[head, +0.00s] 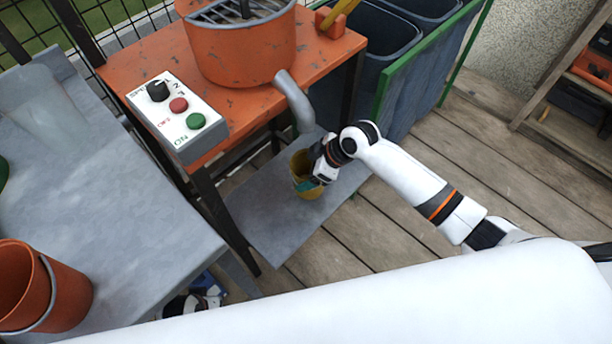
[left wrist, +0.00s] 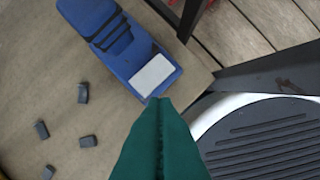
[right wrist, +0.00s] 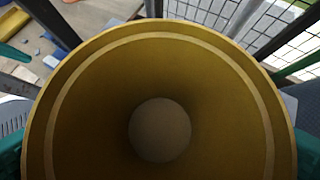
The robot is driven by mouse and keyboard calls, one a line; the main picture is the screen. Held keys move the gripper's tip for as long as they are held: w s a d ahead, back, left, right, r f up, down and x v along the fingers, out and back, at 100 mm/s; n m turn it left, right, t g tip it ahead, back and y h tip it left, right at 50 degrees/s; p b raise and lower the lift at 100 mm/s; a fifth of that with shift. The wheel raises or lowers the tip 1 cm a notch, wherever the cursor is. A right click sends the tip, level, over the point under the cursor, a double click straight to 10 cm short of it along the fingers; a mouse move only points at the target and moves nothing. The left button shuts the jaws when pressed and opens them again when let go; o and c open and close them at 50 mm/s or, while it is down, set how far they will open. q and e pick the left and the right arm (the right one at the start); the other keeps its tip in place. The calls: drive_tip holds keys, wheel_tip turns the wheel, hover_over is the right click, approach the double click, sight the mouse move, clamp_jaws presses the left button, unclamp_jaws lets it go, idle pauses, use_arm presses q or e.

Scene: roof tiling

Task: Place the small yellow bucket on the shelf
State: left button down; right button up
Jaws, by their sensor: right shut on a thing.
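The small yellow bucket (head: 300,164) is below the spout of the orange mixer, over the grey sheet (head: 270,215). I cannot tell whether it touches the sheet. My right gripper (head: 309,184) is shut on the bucket. In the right wrist view the bucket's open mouth (right wrist: 160,75) fills most of the picture, looks empty inside, and has teal fingers at both sides. My left gripper (left wrist: 160,102) has its teal fingers together with nothing seen between them. A wooden shelf unit (head: 560,118) stands at the right edge, only partly in view, with dark and orange things on it.
The mixer (head: 240,50) and a control box (head: 178,118) sit on an orange table (head: 330,45). Dark bins (head: 425,65) in a green frame stand behind. A grey worktop (head: 120,220) with an orange bucket (head: 45,290) is left. The plank floor (head: 480,160) is clear at right.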

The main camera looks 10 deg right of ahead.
sight(306, 176)
drive_tip(key=shift+w+a, duration=0.25)
drive_tip(key=shift+a, duration=0.1)
drive_tip(key=shift+a+f, duration=0.1)
drive_tip(key=shift+f, duration=0.1)
use_arm(q)
drive_tip(key=shift+w+r+b, duration=0.2)
drive_tip(key=shift+r+b, duration=0.1)
drive_tip(key=shift+r, duration=0.7)
drive_tip(key=shift+w+r+b, duration=0.2)
drive_tip(key=shift+r+b, duration=0.05)
drive_tip(key=shift+r, duration=0.75)
use_arm(e)
drive_tip(key=shift+f, duration=1.55)
use_arm(q)
drive_tip(key=shift+r, duration=0.1)
use_arm(e)
drive_tip(key=shift+f, duration=0.15)
drive_tip(key=o, duration=0.9)
drive_tip(key=shift+r, duration=0.2)
use_arm(q)
drive_tip(key=f, duration=0.2)
drive_tip(key=s+f+p, duration=0.1)
drive_tip(key=f, duration=0.1)
drive_tip(key=f+p, duration=0.1)
drive_tip(key=f, duration=0.1)
drive_tip(key=shift+s+f, duration=0.4)
use_arm(e)
drive_tip(key=v, duration=0.7)
drive_tip(key=shift+s+d+r, duration=0.15)
drive_tip(key=shift+d, duration=0.05)
